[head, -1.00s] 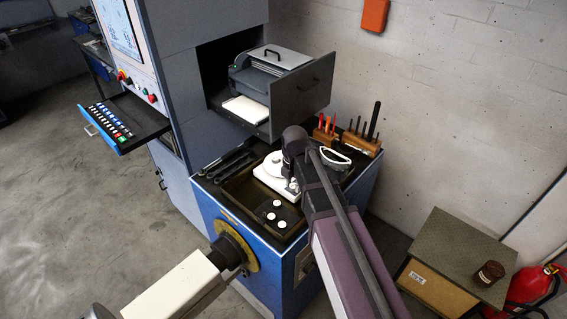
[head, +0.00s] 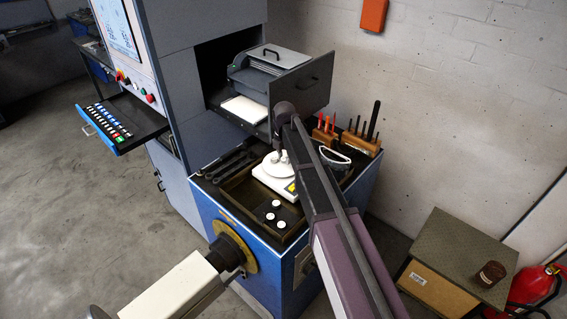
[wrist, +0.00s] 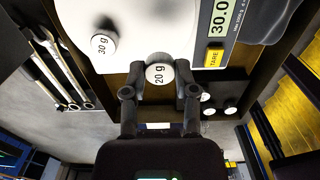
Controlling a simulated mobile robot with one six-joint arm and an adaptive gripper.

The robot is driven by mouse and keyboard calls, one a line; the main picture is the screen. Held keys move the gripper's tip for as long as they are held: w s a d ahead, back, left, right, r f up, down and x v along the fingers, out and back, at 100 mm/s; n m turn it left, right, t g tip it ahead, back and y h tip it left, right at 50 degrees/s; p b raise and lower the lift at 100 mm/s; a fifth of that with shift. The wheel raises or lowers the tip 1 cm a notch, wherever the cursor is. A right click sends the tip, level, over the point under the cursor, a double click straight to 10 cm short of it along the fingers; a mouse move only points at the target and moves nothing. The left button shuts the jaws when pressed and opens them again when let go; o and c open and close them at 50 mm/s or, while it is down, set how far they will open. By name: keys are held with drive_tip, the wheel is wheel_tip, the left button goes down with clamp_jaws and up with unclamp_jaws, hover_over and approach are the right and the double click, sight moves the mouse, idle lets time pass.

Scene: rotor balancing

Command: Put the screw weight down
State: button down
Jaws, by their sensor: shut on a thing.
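The screw weight (wrist: 158,74), a white-faced disc marked "20 g", is between the fingertips of my gripper (wrist: 160,80) in the wrist view. My gripper is shut on it. The weight overlaps the lower edge of the white scale (wrist: 130,48); I cannot tell whether it touches it. A "30 g" weight (wrist: 103,45) sits on the scale, and the partly cut-off display (wrist: 219,17) reads 30.0. In the head view the white scale (head: 266,183) stands in the dark tray, and my arm hides much of the gripper.
Three white-topped weights (head: 276,204) stand on a dark patch in front of the scale. Wrenches (wrist: 50,70) lie to the left in the wrist view. A wooden tool holder (head: 366,142) and an open drawer with a printer (head: 262,80) are behind the tray.

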sight(284, 168)
drive_tip(key=shift+w, duration=0.15)
drive_tip(key=shift+w+a, duration=0.1)
drive_tip(key=shift+w, duration=0.2)
drive_tip(key=shift+w+f+b, duration=0.15)
drive_tip(key=shift+f+b, duration=0.35)
drive_tip(key=shift+w+f+b, duration=0.15)
drive_tip(key=shift+f+b, duration=1.2)
drive_tip(key=shift+f, duration=0.15)
drive_tip(key=c, duration=0.7)
unclamp_jaws()
drive_tip(key=shift+r, duration=0.2)
wheel_tip(284, 168, up, 12)
drive_tip(key=p, duration=1.2)
